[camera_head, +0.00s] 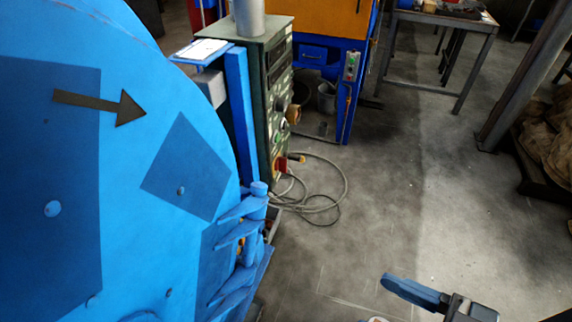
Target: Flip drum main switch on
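The drum blaster is the large blue round machine (150,230) filling the left side, with a black arrow on its face. A dark green control cabinet (252,100) stands behind it, seen at a steep angle. A red and yellow rotary switch (281,166), which looks like the main switch, sits low on the cabinet's panel. Its on or off position is too small to read. My gripper (388,281) is at the bottom right, well apart from the cabinet, with a blue finger pointing left. Whether a second finger lies apart from it does not show.
Grey cables (325,195) lie looped on the floor by the cabinet. Blue hinges (245,230) stick out from the drum's edge. A blue and orange machine (325,50) stands behind, and a metal table (440,25) at the back right. The middle floor is clear.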

